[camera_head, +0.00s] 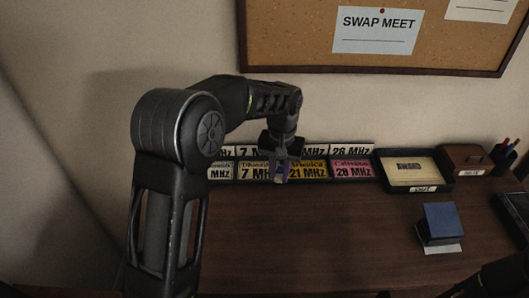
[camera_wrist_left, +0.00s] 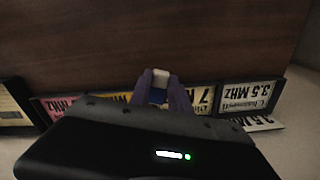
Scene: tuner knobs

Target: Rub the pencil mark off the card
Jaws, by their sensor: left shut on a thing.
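My left gripper (camera_head: 282,172) is shut on a small white and blue block that looks like an eraser (camera_wrist_left: 160,77). In the left wrist view, the block sits between the purple fingers of the gripper (camera_wrist_left: 162,90). The gripper is in front of the rack of band cards, partly covering the yellow 21 MHz card (camera_head: 307,170) and the 7 MHz card (camera_head: 252,170). A pink 28 MHz card (camera_head: 352,170) stands to the right. I cannot make out a pencil mark on any card. Whether the block touches a card is unclear.
A black tray (camera_head: 447,183) holding a cream paper stands right of the rack, beside a brown box (camera_head: 464,158) and a pen cup (camera_head: 503,154). A blue block (camera_head: 441,219) sits at the right. The front middle of the desk (camera_head: 310,240) is clear.

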